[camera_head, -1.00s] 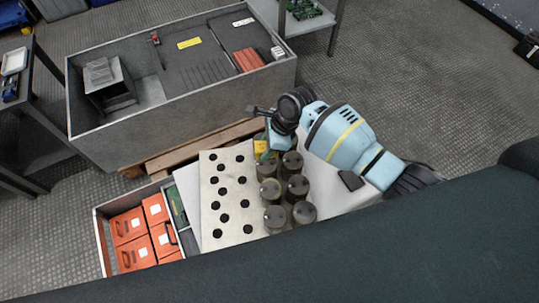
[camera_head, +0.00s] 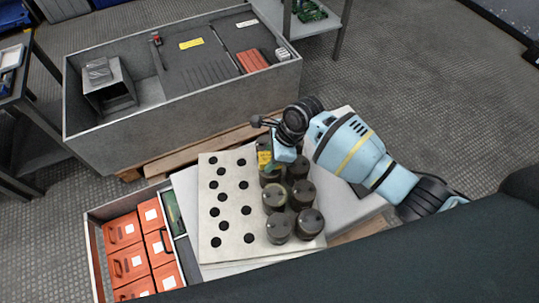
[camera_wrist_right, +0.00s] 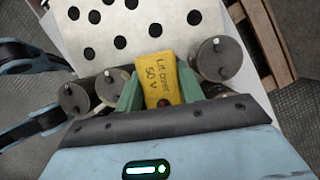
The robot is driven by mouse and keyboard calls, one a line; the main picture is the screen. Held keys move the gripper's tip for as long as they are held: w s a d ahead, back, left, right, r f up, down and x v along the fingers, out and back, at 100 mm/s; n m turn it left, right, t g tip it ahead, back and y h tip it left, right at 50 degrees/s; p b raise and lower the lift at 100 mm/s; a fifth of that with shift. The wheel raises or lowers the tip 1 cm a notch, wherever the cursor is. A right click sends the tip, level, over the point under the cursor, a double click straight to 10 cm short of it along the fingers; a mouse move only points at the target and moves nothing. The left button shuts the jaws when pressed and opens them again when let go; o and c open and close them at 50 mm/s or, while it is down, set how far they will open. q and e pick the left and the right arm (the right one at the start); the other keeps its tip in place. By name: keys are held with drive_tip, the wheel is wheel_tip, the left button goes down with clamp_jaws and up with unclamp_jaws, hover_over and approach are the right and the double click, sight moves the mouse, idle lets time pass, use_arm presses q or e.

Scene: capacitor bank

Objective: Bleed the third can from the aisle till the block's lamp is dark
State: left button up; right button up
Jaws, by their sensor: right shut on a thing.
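My right gripper (camera_head: 268,153) is shut on a yellow block (camera_head: 265,160) at the far end of a group of dark cylindrical cans (camera_head: 275,198). In the right wrist view the block (camera_wrist_right: 166,78) sits between green fingers (camera_wrist_right: 160,93) and reads "Lit over 50 V". Its small round lamp (camera_wrist_right: 164,102) looks dull dark red, with no clear glow. The block is over or against the far left can; its contact with the terminals is hidden. Other cans (camera_wrist_right: 220,59) stand on both sides of the block. My left gripper cannot be made out.
A pale plate with black holes (camera_head: 205,240) lies left of the cans. A tray (camera_head: 92,250) of orange boxes is at the lower left. A large grey open cabinet (camera_head: 180,120) stands behind, with wooden pallet boards (camera_head: 190,155) in front of it.

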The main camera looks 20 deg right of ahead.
idle(0.5)
drive_tip(key=shift+r+p, duration=0.1)
drive_tip(key=shift+p, duration=0.2)
drive_tip(key=shift+p, duration=0.9)
idle(0.5)
drive_tip(key=shift+f, duration=0.8)
idle(0.6)
idle(0.7)
drive_tip(key=o, duration=1.2)
